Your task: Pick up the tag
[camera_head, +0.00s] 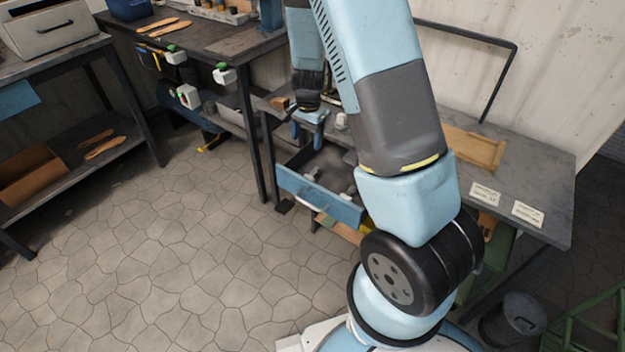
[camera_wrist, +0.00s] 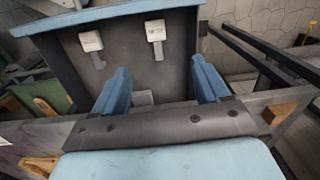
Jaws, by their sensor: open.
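The grey drawer with a blue front (camera_head: 320,198) is pulled out under the workbench. My gripper (camera_head: 310,133) is above the drawer's back part. In the wrist view its blue fingers (camera_wrist: 160,66) are apart, with nothing held between them.
The workbench (camera_head: 545,185) stands close behind the drawer, with two white printed cards (camera_head: 486,192) (camera_head: 527,213) and a wooden tray (camera_head: 475,150) on it. A wooden block (camera_wrist: 279,113) sits at the bench edge. Stone floor (camera_head: 150,240) is clear to the left.

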